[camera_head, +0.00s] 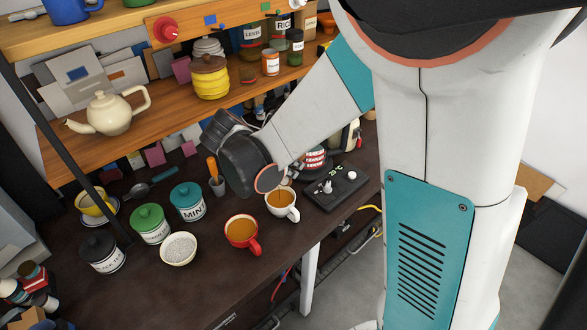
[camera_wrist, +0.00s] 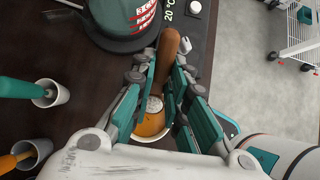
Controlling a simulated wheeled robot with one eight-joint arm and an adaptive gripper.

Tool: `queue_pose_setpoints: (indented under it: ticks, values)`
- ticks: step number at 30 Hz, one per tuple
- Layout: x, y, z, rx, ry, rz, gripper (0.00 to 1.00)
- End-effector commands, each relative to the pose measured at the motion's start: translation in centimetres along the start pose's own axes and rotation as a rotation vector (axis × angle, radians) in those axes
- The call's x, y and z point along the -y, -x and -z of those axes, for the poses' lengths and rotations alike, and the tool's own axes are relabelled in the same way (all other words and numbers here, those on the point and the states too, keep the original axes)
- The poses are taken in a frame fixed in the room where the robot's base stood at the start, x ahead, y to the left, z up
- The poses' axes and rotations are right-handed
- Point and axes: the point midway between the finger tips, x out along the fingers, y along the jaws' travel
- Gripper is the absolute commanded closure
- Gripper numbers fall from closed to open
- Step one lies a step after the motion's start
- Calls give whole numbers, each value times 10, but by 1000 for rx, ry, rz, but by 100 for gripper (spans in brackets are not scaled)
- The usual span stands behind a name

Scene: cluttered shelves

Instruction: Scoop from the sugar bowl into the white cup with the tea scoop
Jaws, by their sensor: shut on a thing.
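My gripper (camera_wrist: 163,78) is shut on the tea scoop, whose brown wooden handle (camera_wrist: 168,50) shows between the fingers in the wrist view. The scoop's round end, with pale grains on it, appears over the brown tea. The white cup (camera_head: 281,203) holds brown tea and stands right of the red cup in the head view; its rim (camera_wrist: 232,127) is partly hidden by the fingers in the wrist view. The sugar bowl (camera_head: 178,248) is white, full of pale grains, and stands left of the red cup. In the head view my wrist hides the fingers.
The red cup (camera_head: 242,233) of tea stands between bowl and white cup. Green (camera_head: 150,224), teal (camera_head: 188,202) and black (camera_head: 102,254) canisters stand to the left. The kettle base (camera_head: 335,187) lies close right of the white cup. A holder (camera_head: 217,187) with an orange-handled utensil stands behind.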

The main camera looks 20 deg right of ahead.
Motion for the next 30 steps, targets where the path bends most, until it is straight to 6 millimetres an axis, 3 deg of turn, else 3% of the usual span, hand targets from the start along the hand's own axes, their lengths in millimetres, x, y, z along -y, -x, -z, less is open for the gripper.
queue_pose_setpoints:
  ticks: [1, 30]
  values:
    - [-1, -2, 8, 45, 4, -5, 100]
    - [-1, 14, 39, 700, -1, -1, 100]
